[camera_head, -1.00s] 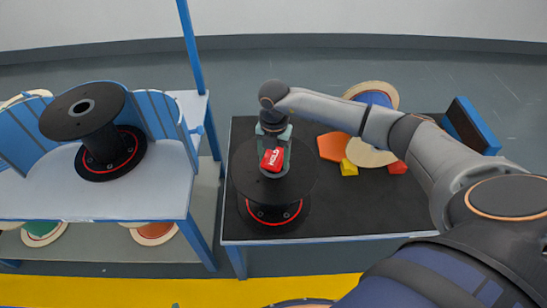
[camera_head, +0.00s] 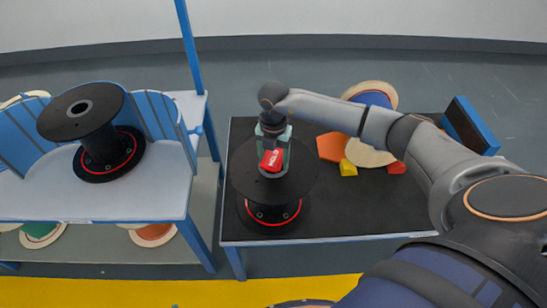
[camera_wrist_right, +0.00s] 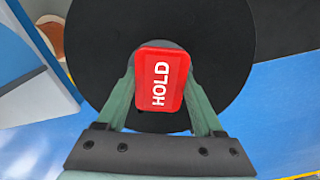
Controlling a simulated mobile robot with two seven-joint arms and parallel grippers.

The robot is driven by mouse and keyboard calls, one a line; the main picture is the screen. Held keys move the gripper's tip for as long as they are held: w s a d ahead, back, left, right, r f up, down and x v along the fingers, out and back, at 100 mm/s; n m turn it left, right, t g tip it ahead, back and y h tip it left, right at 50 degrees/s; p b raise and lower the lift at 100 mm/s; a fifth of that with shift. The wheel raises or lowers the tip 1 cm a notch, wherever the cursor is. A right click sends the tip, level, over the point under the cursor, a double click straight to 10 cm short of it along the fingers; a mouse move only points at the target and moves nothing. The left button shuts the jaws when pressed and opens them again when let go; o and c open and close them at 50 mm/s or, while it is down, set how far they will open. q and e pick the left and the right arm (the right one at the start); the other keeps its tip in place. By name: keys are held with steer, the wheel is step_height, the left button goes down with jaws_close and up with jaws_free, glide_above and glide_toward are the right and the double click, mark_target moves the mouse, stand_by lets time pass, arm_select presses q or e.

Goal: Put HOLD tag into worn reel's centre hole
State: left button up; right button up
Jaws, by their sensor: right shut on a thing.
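The red HOLD tag (camera_head: 271,160) is between the fingers of my right gripper (camera_head: 273,163), which is shut on it. It also shows in the right wrist view (camera_wrist_right: 160,80), with white lettering. The tag is over the middle of a black reel (camera_head: 300,184) on the dark table. The tag and fingers hide this reel's centre hole, so I cannot tell whether the tag is above or in it. Another black reel (camera_head: 103,150) stands on the light bench at left, its centre hole open and empty. Which reel is the worn one I cannot tell. My left gripper is not in view.
The dark table (camera_head: 350,214) also bears an orange hexagonal piece (camera_head: 332,146), a yellow block (camera_head: 347,168), a red block (camera_head: 396,168) and a pale round disc (camera_head: 368,155). A blue post (camera_head: 190,60) rises between bench and table.

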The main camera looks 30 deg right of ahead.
steer(key=shift+s+f, duration=0.15)
steer(key=shift+f, duration=0.35)
steer(key=shift+s+f+b, duration=0.1)
steer(key=shift+b, duration=0.2)
steer(key=shift+r+p, duration=0.4)
steer(key=shift+p, duration=0.1)
steer(key=shift+r+p, duration=0.3)
steer(key=shift+w+r, duration=0.2)
steer(key=shift+w, duration=0.05)
steer(key=shift+f, duration=0.4)
stand_by(0.3)
steer(key=shift+s+f+b, duration=0.15)
steer(key=shift+f+b, duration=0.15)
steer(key=shift+b, duration=0.05)
